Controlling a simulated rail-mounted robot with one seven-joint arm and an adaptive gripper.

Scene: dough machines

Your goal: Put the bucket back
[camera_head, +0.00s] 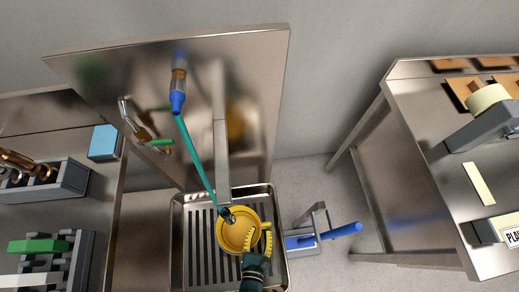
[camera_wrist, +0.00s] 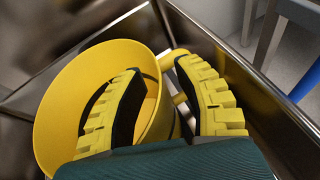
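The yellow bucket (camera_head: 232,238) stands in the metal sink basin (camera_head: 188,279), under the hanging teal hose and its nozzle (camera_head: 228,216). My gripper (camera_head: 257,231), with yellow ridged fingers, is at the bucket's right side in the head view. In the wrist view the bucket (camera_wrist: 70,110) fills the left, and my gripper (camera_wrist: 160,70) has its fingers apart. One finger overlaps the bucket's opening, and the other is outside, beyond the yellow handle (camera_wrist: 172,58). The handle and bucket wall lie between them. Contact cannot be told.
A blue-handled pedal-like device (camera_head: 325,237) stands right of the sink. A steel table (camera_head: 425,130) with a machine and boards is at right. A left counter (camera_head: 50,215) holds grey racks and a blue block (camera_head: 104,142). The basin walls are close to my gripper.

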